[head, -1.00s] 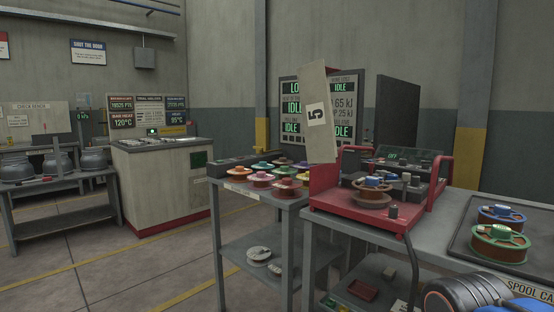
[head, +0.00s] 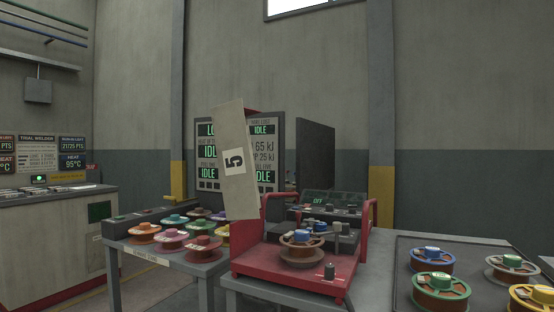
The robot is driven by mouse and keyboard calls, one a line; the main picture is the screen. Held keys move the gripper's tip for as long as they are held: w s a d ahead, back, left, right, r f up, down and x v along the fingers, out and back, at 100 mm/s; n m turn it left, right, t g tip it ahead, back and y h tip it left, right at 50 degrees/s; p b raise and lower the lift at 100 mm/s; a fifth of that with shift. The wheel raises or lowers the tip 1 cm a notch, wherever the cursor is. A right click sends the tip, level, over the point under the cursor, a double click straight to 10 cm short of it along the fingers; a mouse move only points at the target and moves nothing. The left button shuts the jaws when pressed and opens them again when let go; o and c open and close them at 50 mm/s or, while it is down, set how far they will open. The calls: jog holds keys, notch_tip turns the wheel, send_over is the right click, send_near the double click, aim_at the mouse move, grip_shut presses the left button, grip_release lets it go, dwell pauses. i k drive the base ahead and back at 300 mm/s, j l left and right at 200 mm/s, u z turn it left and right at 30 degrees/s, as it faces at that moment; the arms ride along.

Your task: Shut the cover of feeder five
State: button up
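Feeder five is the red machine (head: 300,272) on the grey table. Its cover (head: 236,160), a pale beige panel marked 5, stands raised and slightly tilted at the machine's left side, so the cover is open. A spool with a blue top (head: 302,240) sits in the feeder on a brown-orange base. My gripper does not show in the current view.
Several coloured spools stand on the left table (head: 170,262). More spools lie on a dark tray (head: 475,262) at the right. Display boards reading IDLE (head: 265,150) stand behind the feeder. A control cabinet (head: 50,240) is at far left.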

aim_at(239, 182)
jog(key=i+j+z, duration=0.15)
jog(key=j+z, duration=0.25)
jog(key=j, duration=0.6)
jog(key=j+z, duration=0.45)
jog(key=j, duration=0.55)
jog(key=i+j, duration=0.1)
jog(key=j, duration=0.35)
jog(key=i+j, duration=0.1)
jog(key=j, duration=0.3)
jog(key=i+j, duration=0.15)
jog(key=j, duration=0.3)
jog(key=i+j, duration=0.1)
jog(key=j, duration=0.3)
jog(key=k, duration=0.15)
jog(key=k+j+u, duration=0.15)
jog(key=u, duration=0.15)
jog(key=k+j+u, duration=0.15)
jog(key=u, duration=0.2)
jog(key=j+u, duration=0.2)
jog(key=u, duration=0.2)
jog(key=i, duration=0.05)
